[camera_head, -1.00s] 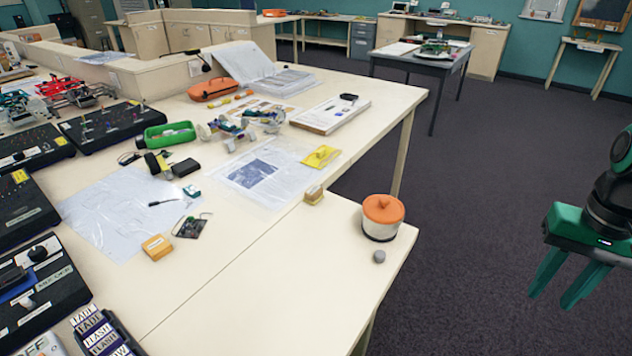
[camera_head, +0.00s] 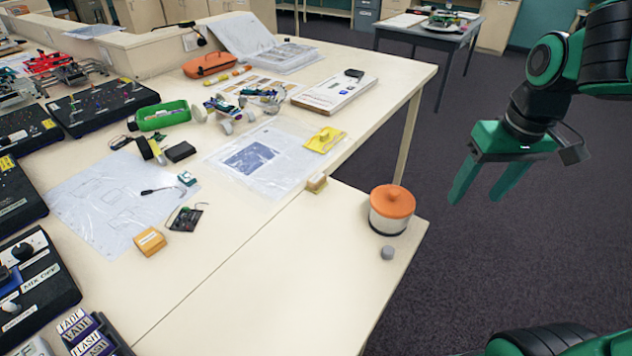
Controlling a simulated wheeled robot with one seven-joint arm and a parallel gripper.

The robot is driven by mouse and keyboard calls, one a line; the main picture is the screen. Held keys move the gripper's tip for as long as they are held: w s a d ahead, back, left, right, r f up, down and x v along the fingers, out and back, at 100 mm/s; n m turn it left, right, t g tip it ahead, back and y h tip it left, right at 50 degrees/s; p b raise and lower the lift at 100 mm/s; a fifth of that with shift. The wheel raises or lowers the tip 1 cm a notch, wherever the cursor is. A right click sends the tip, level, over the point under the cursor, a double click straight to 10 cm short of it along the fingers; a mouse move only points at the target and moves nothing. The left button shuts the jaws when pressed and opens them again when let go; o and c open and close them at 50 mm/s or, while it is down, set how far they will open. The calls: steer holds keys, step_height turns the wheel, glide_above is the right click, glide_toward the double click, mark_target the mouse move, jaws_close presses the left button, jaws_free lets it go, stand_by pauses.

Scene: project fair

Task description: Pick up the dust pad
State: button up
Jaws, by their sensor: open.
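I cannot tell for sure which thing is the dust pad. A small orange-yellow block with a white label (camera_head: 149,241) lies on the near table at the left, below a clear sheet. A smaller tan block (camera_head: 316,183) sits by the seam between the tables. A yellow packet (camera_head: 325,140) lies at the corner of a printed sheet. My gripper (camera_head: 477,198) is open and empty, fingers pointing down, over the floor to the right of the table and away from all of these.
A jar with an orange lid (camera_head: 392,210) stands at the table's right edge, with a small grey knob-like piece (camera_head: 387,252) in front of it. The near tabletop (camera_head: 260,290) is mostly bare. Black control boxes (camera_head: 35,285) line the left. A grey table (camera_head: 430,38) stands behind.

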steer(key=w+a+r+n+y, duration=0.15)
steer(key=w+a+n, duration=0.35)
steer(key=w+a, duration=0.5)
steer(key=n+t+y, duration=0.1)
steer(key=n+y, duration=0.1)
steer(key=n, duration=0.3)
glide_toward(318, 177)
steer(key=x, duration=0.3)
steer(key=shift+s+a+h, duration=0.15)
steer(key=shift+s+h, duration=0.1)
steer(key=shift+w+x, duration=0.2)
steer(key=shift+x, duration=2.8)
steer(key=shift+r, duration=0.1)
steer(key=c, duration=1.2)
steer(key=shift+r, duration=0.1)
